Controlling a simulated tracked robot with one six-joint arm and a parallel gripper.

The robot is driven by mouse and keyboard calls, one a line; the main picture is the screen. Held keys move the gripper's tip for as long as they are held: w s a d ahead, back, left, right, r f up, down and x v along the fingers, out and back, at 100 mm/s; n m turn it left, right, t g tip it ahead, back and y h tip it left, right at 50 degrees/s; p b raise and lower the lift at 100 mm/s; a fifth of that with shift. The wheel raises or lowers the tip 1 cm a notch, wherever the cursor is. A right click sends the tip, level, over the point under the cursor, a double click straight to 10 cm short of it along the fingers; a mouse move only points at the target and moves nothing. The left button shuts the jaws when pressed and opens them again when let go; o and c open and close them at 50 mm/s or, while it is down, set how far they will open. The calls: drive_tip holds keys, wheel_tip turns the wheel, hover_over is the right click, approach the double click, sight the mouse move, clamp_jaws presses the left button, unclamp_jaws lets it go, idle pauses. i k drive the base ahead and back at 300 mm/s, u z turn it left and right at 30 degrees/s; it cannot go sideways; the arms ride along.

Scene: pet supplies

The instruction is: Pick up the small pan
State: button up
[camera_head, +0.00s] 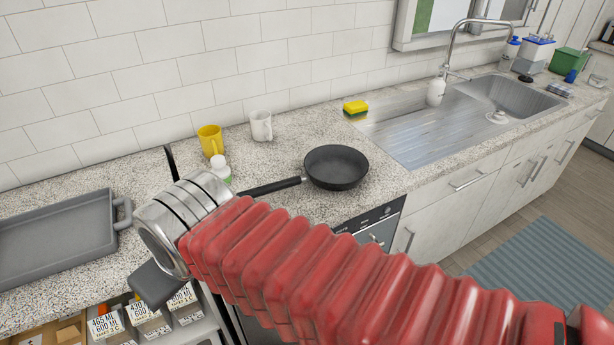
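The small pan (337,168) is dark grey and round, with a long black handle. It sits upright on the speckled counter right of the picture's middle. Its handle points left towards my arm, and the handle's end is close to or behind my wrist in this view. My gripper (163,225) is at the left end of my red arm, left of the pan. I cannot tell whether the fingers are apart or shut. No grasp on the pan is visible.
A yellow mug (210,141), a white mug (261,126) and a small white bottle (220,170) stand behind the handle. A grey tray (58,240) lies at left. A yellow sponge (356,107) and sink (510,98) are right. Labelled boxes (145,318) sit below the counter.

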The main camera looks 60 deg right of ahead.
sight(333, 168)
drive_tip(key=u, duration=0.3)
drive_tip(key=k, duration=1.3)
drive_tip(key=z, duration=0.6)
drive_tip(key=i, duration=1)
drive_tip(key=z, duration=0.05)
